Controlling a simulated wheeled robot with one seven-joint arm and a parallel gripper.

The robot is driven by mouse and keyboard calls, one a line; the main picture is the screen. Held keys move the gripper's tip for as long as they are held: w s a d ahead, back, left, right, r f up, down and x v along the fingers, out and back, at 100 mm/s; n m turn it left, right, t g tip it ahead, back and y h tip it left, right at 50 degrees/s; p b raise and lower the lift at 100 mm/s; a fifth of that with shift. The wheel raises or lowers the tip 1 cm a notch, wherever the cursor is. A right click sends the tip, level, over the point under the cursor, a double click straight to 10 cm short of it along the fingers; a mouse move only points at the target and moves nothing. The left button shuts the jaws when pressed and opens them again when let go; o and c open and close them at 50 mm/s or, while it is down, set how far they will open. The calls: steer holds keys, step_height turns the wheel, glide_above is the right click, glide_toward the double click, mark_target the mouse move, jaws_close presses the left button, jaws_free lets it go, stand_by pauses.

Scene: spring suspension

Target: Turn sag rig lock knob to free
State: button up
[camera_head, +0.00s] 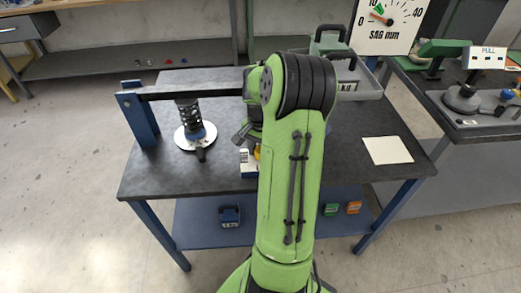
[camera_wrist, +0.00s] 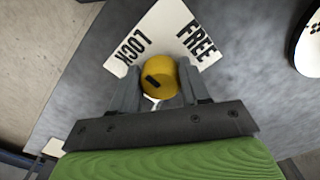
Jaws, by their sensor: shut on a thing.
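The yellow lock knob (camera_wrist: 160,78) sits between the two fingers of my gripper (camera_wrist: 156,88) in the wrist view. My gripper is shut on it. A short black mark lies on the knob's top, left of its middle. Behind the knob is a white plate (camera_wrist: 170,25) with LOCK printed on the left and FREE on the right. In the head view a sliver of the yellow knob (camera_head: 257,153) and the plate (camera_head: 246,168) show beside my arm, which hides the rest.
On the dark table (camera_head: 330,180) a coil spring (camera_head: 188,116) stands on a round pale plate (camera_head: 184,141) under a beam held by a blue post (camera_head: 139,118). The SAG mm dial (camera_head: 388,24) has its needle near the low end. A grey toolbox (camera_head: 362,83) and white square (camera_head: 387,150) are at right.

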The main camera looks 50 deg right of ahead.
steer(key=shift+m, duration=0.3)
steer(key=m+p, duration=0.1)
steer(key=m, duration=0.3)
steer(key=shift+w+r, duration=0.1)
steer(key=m+p, duration=0.1)
steer(key=m, duration=0.3)
steer(key=shift+m, duration=0.4)
steer(key=m, duration=0.4)
steer(key=shift+w+d+m+p, duration=0.1)
steer(key=shift+m+p, duration=0.2)
steer(key=shift+p, duration=0.1)
steer(key=shift+d+m+p, duration=0.1)
steer(key=shift+m+p, duration=0.2)
steer(key=shift+m, duration=1.6)
steer(key=o, duration=1)
